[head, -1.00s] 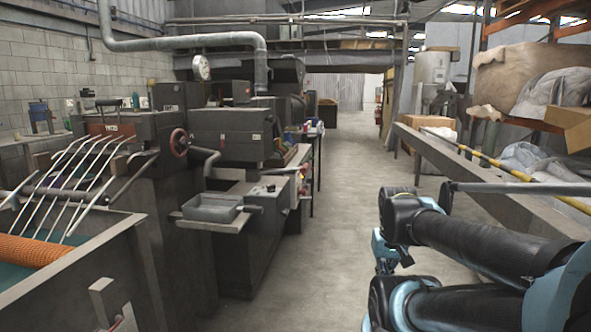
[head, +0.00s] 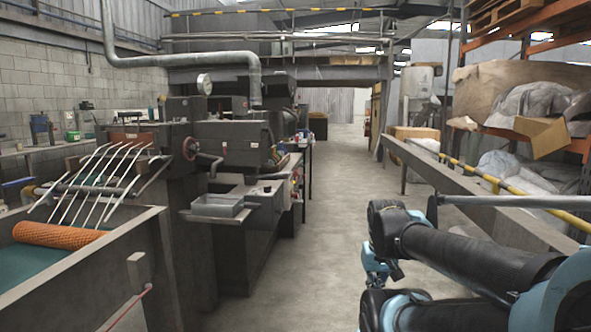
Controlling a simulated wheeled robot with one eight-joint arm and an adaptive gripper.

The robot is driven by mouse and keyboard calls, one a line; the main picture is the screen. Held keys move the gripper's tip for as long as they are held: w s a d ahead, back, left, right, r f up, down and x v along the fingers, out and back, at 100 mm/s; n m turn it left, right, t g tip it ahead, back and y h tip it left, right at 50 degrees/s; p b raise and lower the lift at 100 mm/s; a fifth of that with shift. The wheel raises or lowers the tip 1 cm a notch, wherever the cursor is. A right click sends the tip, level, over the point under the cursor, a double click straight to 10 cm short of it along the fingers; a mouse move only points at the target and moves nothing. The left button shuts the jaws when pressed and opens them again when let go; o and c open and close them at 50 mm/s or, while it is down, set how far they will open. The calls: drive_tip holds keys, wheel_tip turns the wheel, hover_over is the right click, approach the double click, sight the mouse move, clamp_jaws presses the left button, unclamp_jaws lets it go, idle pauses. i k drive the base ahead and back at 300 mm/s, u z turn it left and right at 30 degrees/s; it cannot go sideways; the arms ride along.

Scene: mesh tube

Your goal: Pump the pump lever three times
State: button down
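No part is clearly marked as the pump lever. A thin reddish rod (head: 130,306) slants at the bottom left, beside an upright grey block (head: 138,270) on the near side of the trough; I cannot tell whether it is the lever. My arm's black and teal links fill the lower right, over the open floor and apart from the machine. No gripper fingers can be made out, so whether the gripper is open or shut does not show.
A grey trough (head: 130,240) holds an orange mesh tube (head: 58,236) under curved white rods. Behind it stand dark machines with a grey tray (head: 217,206). A long grey beam (head: 470,205) runs along the right. The concrete aisle (head: 335,190) between is clear.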

sight(297, 172)
drive_tip(key=u, duration=0.35)
drive_tip(key=i, duration=1)
drive_tip(key=u, duration=0.05)
